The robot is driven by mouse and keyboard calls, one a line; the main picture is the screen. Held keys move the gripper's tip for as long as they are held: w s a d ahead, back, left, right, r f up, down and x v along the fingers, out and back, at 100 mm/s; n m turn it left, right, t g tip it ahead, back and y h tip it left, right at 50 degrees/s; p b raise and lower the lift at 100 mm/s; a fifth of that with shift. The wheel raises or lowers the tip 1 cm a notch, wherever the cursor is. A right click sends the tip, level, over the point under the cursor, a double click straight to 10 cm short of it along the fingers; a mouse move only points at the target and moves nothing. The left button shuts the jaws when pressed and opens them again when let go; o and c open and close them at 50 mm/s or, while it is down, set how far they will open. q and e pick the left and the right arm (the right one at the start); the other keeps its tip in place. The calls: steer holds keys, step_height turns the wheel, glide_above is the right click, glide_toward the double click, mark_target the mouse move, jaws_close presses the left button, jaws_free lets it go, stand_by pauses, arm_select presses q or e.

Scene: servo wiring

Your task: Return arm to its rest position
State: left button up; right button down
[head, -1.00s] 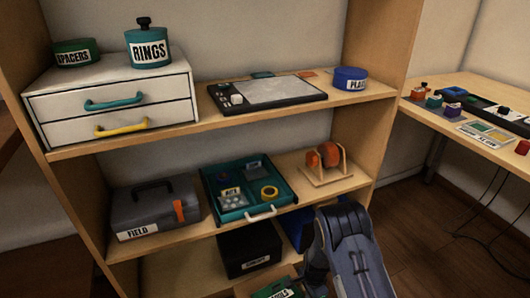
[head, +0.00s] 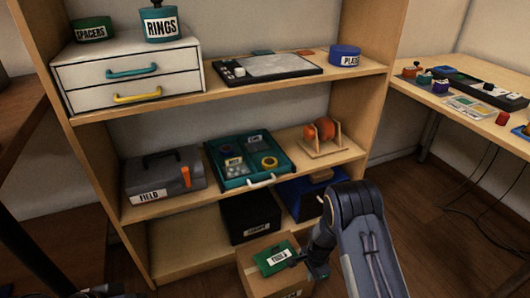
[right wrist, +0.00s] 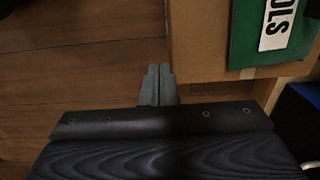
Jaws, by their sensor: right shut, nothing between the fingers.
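My right arm comes up from the bottom of the head view and bends down in front of the shelf. Its gripper (head: 318,272) is beside the cardboard box with the green TOOLS piece on top. In the right wrist view the right gripper's two fingers (right wrist: 158,84) are together with nothing between them, above the wooden floor and next to the box's edge. At the bottom left of the head view a small dark part of my left arm shows; the left gripper's fingers cannot be made out.
The cardboard box (head: 262,268) stands on the floor before the shelf, with the green TOOLS piece (head: 275,259) on it. A black bin (head: 250,212) and a blue bin (head: 300,205) are on the low shelf. A teal tray (head: 228,182) is above. A side table (head: 455,110) stands right.

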steer(key=s+d+r+n+t+y, duration=0.1)
steer(key=s+d+r+n+y, duration=0.15)
steer(key=r, duration=1.15)
steer(key=s+d+r+n+t+y, duration=0.15)
steer(key=s+r, duration=0.25)
steer(key=r, duration=1)
steer(key=s+r+n+t, duration=0.1)
steer(key=s+r+n, duration=0.2)
steer(key=s, duration=0.4)
steer(key=s+d+r+n+t, duration=0.1)
steer(key=s+r+n, duration=0.15)
steer(key=s, duration=0.45)
steer(key=s+r+n+t, duration=0.1)
steer(key=s+r+n, duration=0.1)
steer(key=s+r, duration=0.35)
step_height(320, 180, up, 35)
steer(key=s+p, duration=0.1)
steer(key=p, duration=3.5)
steer(key=shift+h, duration=0.3)
